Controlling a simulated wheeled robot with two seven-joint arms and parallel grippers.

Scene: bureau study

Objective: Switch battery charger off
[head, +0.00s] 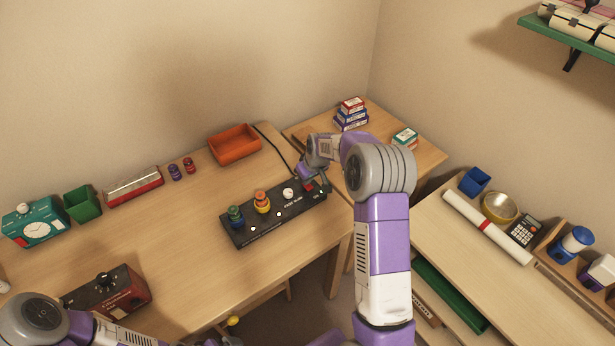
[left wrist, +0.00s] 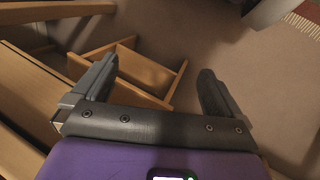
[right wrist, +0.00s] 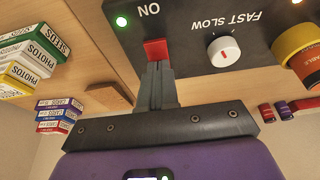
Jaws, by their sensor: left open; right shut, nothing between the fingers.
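The battery charger (head: 288,213) is a long black panel on the desk, with colored battery-like cylinders and a white knob on top. In the right wrist view the charger (right wrist: 182,28) shows a red switch (right wrist: 156,50), the word ON, a lit green lamp (right wrist: 121,21) and a white FAST/SLOW knob (right wrist: 224,53). My right gripper (right wrist: 158,70) is shut and empty, its fingertips at the red switch; I cannot tell if they touch it. My left gripper (left wrist: 155,82) is open and empty, above the floor beside wooden furniture.
An orange tray (head: 235,143) stands behind the charger, with a dark cable beside it. A red device (head: 108,292), green bin (head: 83,203) and teal dial box (head: 36,224) are at left. Stacked small boxes (head: 351,115) stand on the corner table. Bare desk lies left of the charger.

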